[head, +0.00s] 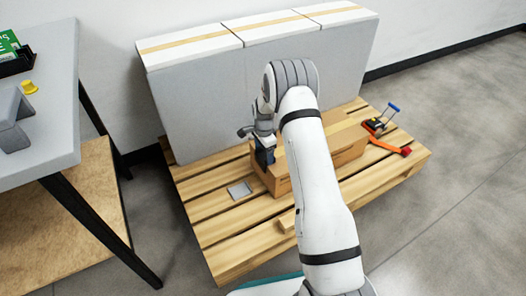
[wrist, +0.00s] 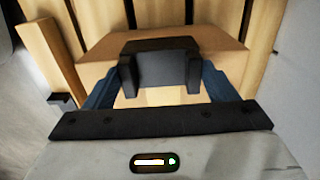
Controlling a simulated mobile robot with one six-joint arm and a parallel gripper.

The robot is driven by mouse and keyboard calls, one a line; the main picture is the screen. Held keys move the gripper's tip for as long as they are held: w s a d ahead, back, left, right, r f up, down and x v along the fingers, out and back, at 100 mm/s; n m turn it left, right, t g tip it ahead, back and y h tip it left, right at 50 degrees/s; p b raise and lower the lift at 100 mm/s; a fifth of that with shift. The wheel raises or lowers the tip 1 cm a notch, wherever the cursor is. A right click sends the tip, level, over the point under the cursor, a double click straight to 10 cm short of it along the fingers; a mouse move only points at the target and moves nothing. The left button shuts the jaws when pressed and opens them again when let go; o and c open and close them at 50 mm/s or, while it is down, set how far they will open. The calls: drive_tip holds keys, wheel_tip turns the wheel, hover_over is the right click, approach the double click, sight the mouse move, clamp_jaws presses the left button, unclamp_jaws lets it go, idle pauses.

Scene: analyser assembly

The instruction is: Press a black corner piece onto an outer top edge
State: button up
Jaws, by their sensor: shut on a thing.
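My gripper (head: 264,156) is low over the left end of a brown box on the pallet, in front of the large grey block (head: 205,110). In the wrist view its blue fingers are shut on a black corner piece (wrist: 160,66), one finger at each side. The piece is U-shaped from here, with its open side towards the camera. The brown box (wrist: 218,62) is below it; whether they touch, I cannot tell. The grey block's top is white with tan strips (head: 275,22), and no corner piece shows on its top edges.
The brown box (head: 345,155) sits on a slatted wooden pallet (head: 225,225). A strapping tool (head: 377,125) with an orange strap lies at right, a small grey plate (head: 239,190) at left. A grey table (head: 50,130) stands at far left. Floor at right is clear.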

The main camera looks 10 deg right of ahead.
drive_tip(key=shift+f, duration=0.15)
drive_tip(key=o, duration=0.9)
drive_tip(key=shift+o, duration=0.2)
wheel_tip(320, 180, up, 7)
drive_tip(key=p, duration=0.4)
idle(0.9)
